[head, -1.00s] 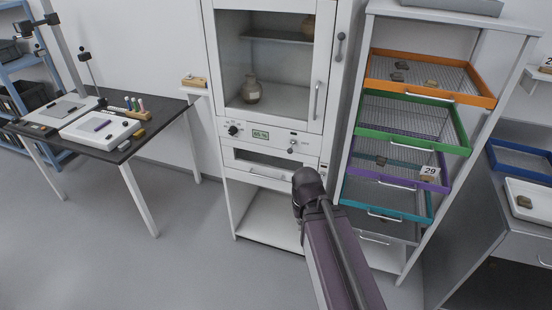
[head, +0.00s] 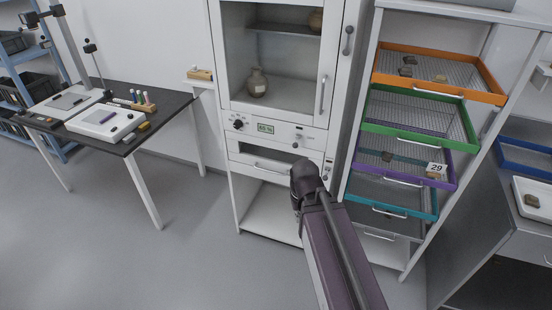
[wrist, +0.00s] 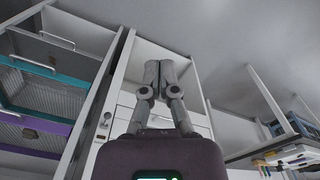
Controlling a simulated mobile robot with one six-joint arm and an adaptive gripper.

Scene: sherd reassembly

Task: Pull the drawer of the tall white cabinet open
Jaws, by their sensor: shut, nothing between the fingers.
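The tall white cabinet (head: 225,110) stands in the middle of the head view, with a glass door above and a control panel below it. Under the panel is the drawer (head: 262,166), with a dark strip along its upper part; my arm covers its right end. I cannot tell whether the drawer is fully closed. My gripper is hidden behind my arm in the head view. In the wrist view my gripper (wrist: 166,64) has its two fingers together, nothing between them, in front of the white cabinet frame. I cannot tell whether it touches the drawer.
A rack with coloured mesh trays (head: 437,92) stands close to the right of the cabinet, holding sherds and a "29" card (head: 436,169). A black table (head: 130,147) with tools stands at left. The grey floor (head: 190,265) before the cabinet's left side is clear.

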